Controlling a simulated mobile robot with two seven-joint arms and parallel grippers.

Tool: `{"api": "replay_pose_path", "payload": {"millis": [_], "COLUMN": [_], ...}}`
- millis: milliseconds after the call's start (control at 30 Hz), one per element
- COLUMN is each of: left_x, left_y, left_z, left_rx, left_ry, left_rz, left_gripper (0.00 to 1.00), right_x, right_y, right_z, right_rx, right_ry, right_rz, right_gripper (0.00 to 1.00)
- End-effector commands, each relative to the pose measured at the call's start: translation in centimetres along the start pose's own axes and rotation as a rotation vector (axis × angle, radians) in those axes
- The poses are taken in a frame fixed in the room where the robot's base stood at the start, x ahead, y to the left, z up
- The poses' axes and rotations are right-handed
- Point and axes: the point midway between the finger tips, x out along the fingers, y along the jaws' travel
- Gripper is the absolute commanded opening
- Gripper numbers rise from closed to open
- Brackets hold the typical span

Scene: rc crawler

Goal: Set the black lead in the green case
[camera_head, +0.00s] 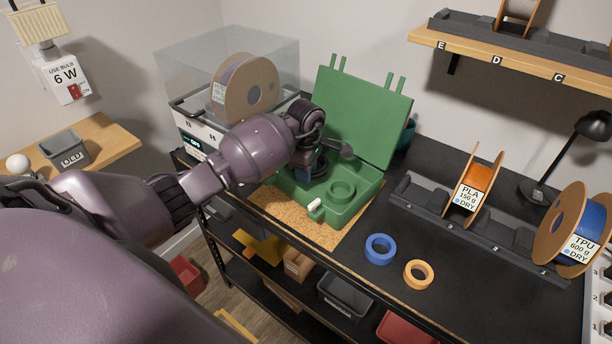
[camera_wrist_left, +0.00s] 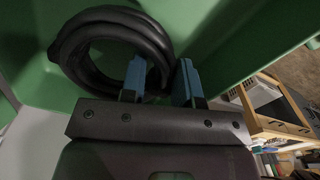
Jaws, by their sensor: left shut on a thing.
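The green case (camera_head: 345,213) stands open on a cork mat on the bench, its lid (camera_head: 363,110) raised at the back. It has a raised round ring (camera_head: 342,190) inside and a white latch at its front. My left gripper (camera_head: 312,170) is inside the left part of the case, pointing down. In the left wrist view its blue fingers (camera_wrist_left: 162,82) are shut on one side of the coiled black lead (camera_wrist_left: 110,28), with green case walls around it. In the head view my arm mostly hides the lead; I cannot tell whether it touches the case floor. My right gripper is not in view.
A blue tape roll (camera_head: 380,249) and a yellow tape roll (camera_head: 419,274) lie on the bench in front right of the case. A dryer box with a spool (camera_head: 246,88) is behind my arm. A dark spool rack (camera_head: 450,222) and a lamp (camera_head: 590,125) stand to the right.

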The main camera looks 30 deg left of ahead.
Motion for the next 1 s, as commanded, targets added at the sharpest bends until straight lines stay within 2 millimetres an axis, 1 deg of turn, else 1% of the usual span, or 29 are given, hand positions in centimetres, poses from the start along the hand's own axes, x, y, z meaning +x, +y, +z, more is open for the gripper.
{"api": "replay_pose_path", "payload": {"millis": [33,100,167,567,600,733,767,1000], "left_x": [0.8,1.7,2.1,2.6,2.6,2.6,2.6,2.5], "left_y": [-0.1,-0.1,0.0,0.0,0.0,0.0,0.0,0.0], "left_z": [0.1,0.1,0.0,0.0,0.0,0.0,0.0,0.0], "left_rx": [-0.002,-0.001,-0.001,0.0,0.0,0.0,0.0,0.0], "left_ry": [-0.003,-0.002,-0.001,0.0,0.0,0.0,0.0,0.0], "left_rz": [-0.003,-0.003,-0.001,0.002,0.0,0.0,0.0,0.0], "left_gripper": [0.02,0.02,0.02,0.02,0.34,0.54,0.55,0.55], "right_x": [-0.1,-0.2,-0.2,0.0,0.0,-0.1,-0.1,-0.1], "right_y": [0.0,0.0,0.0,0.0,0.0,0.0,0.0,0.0], "right_z": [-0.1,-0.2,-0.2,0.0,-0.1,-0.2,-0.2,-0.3], "right_rx": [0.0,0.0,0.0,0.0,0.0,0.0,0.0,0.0], "right_ry": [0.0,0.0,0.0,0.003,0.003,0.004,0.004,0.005], "right_rz": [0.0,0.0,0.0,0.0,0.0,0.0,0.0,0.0], "right_gripper": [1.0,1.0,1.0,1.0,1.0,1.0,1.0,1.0]}}
